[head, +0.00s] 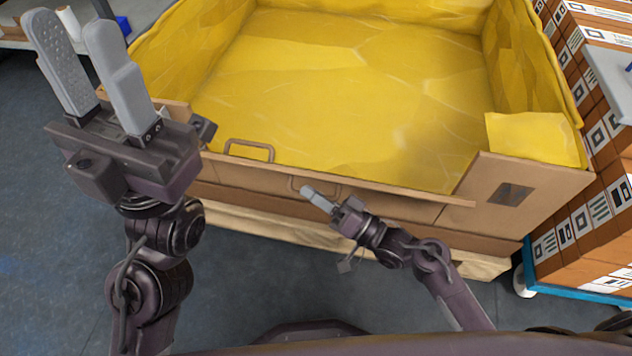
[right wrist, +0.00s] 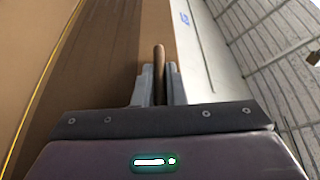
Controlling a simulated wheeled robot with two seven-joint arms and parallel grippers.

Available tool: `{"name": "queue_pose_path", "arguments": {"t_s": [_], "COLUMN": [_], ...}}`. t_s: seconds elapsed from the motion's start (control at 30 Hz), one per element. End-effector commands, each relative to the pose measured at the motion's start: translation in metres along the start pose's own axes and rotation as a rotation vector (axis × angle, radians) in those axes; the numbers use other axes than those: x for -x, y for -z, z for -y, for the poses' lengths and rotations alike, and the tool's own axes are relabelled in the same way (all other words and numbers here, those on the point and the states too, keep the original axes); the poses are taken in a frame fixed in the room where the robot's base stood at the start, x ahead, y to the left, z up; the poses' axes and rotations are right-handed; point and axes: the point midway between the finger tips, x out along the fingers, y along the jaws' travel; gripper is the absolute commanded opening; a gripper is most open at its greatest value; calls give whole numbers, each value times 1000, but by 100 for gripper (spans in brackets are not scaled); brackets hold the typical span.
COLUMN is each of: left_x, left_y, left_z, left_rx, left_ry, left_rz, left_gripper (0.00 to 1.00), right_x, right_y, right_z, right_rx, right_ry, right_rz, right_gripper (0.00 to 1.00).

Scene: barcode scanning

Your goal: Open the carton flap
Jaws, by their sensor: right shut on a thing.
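A large carton (head: 515,200) with a yellow lining stands open-topped in front of me. Its front side has a brown flap (head: 235,178) with two looped handles. One handle (head: 249,144) is free, toward the left. My right gripper (head: 308,192) is at the other handle (head: 293,184), near the middle of the front. In the right wrist view, its fingers are shut on this handle's brown bar (right wrist: 159,58). The handle is partly hidden by the fingers. My left gripper (head: 72,30) is raised at the far left, open and empty, its fingers pointing up, apart from the carton.
The carton rests on a pale wooden pallet (head: 262,226). A blue cart (head: 565,283) stacked with labelled boxes (head: 590,225) stands close on the right. The grey floor (head: 60,240) at the left is clear.

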Motion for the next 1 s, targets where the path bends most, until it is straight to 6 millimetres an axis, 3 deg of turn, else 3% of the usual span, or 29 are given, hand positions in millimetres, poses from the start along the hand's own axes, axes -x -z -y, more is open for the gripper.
{"name": "queue_pose_path", "arguments": {"t_s": [0.5,0.53,0.7,1.0], "left_x": [0,0,0,-2], "left_y": [0,0,0,0], "left_z": [0,0,0,0], "left_rx": [1,1,1,1], "left_ry": [2,2,2,2], "left_rz": [4,4,4,4], "left_gripper": [36,36,36,36], "right_x": [2,2,2,7], "right_y": [-5,-5,-4,-4], "right_z": [-1,-1,-1,0], "right_rx": [-4,-5,-4,-3], "right_ry": [-2,-2,-1,-2], "right_rz": [1,1,1,1], "right_gripper": [0,12,32,32]}}
